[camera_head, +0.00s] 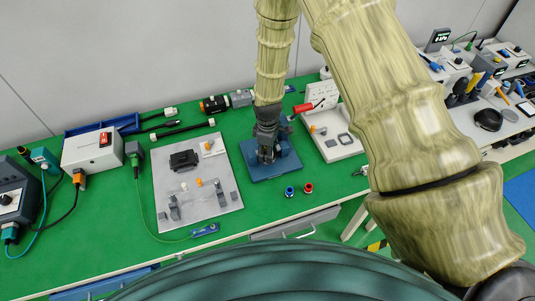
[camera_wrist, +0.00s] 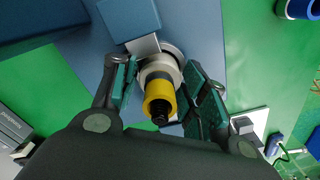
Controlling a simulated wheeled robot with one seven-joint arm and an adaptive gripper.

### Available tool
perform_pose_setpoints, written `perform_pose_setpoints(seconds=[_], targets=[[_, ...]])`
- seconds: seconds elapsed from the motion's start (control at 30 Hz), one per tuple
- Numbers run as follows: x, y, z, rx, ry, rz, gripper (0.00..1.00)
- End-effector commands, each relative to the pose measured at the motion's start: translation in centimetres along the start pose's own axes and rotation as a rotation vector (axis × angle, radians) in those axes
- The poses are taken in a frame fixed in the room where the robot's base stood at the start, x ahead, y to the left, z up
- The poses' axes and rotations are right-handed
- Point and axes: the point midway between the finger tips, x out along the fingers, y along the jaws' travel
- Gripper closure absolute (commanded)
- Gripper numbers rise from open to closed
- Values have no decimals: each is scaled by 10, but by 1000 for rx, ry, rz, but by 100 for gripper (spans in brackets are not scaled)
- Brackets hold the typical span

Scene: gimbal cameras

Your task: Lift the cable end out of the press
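The press (camera_head: 290,169), with a blue base plate, stands on the green bench in the head view. My gripper (camera_head: 267,150) is down over it and hides most of its middle. In the wrist view, the cable end (camera_wrist: 158,98) is a yellow sleeve with a black tip, in front of a pale round collar on the blue press (camera_wrist: 88,62). My gripper (camera_wrist: 165,90) has its two green-padded fingers on either side of the cable end. Gaps seem to show between pads and sleeve, so the fingers look open around it.
A grey fixture plate (camera_head: 158,210) lies left of the press, and a white tray (camera_head: 344,152) lies right of it. A red handle (camera_head: 303,107) shows behind the press. Blue and red rings (camera_head: 289,191) (camera_head: 308,188) stand in front. Green bench is clear between.

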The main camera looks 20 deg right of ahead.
Motion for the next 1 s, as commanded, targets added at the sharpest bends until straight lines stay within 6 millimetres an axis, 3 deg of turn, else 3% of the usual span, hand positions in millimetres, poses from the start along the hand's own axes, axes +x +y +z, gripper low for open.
perform_pose_setpoints(seconds=[0.03, 0.1, 0.13, 0.53, 1.0], targets=[[0, 0, 0, 0, 0, 0, 67], [0, 0, 0, 0, 0, 0, 80], [0, 0, 0, 0, 0, 0, 81], [-3, 0, 0, 0, 1, 1, 82], [-31, 1, 0, 0, 1, 1, 82]])
